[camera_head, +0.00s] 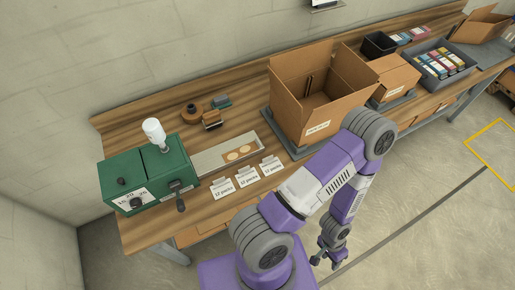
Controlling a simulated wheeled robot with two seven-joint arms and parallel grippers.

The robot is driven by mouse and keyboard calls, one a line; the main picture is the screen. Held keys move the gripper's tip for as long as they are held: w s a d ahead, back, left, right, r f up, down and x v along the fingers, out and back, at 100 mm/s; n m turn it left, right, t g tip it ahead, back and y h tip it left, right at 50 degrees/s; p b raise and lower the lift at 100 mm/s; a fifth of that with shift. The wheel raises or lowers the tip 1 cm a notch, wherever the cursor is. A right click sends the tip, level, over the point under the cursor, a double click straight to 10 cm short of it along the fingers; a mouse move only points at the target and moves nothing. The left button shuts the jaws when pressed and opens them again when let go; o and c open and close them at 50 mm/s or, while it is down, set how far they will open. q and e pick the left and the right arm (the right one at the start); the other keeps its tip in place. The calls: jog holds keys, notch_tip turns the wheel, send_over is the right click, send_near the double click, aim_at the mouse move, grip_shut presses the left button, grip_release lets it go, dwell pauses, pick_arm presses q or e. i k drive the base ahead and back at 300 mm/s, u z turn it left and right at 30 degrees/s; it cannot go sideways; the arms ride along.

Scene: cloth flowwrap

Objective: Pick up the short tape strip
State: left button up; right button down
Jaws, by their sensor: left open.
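I cannot make out a short tape strip for certain at this size. A brown roll-like object (191,112) lies on the wooden bench, with a small brown-orange and dark item (212,119) beside it; either may be a tape holder, but I cannot tell. My left gripper (322,259) hangs at the end of my purple arm, low in front of the bench and over the floor. It is open, small in view, and apart from everything on the bench. My right gripper is not in view.
A green machine (150,177) stands at the bench's left end. A pale tray (213,161) holds tan discs, with three "12 packs" cards (246,177) in front. An open cardboard box (318,120) sits on a grey platform. A smaller box (393,79) and a grey bin (468,73) stand right.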

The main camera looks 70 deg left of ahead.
aim_at(237, 153)
jog(key=i, duration=1.25)
jog(key=u, duration=1.65)
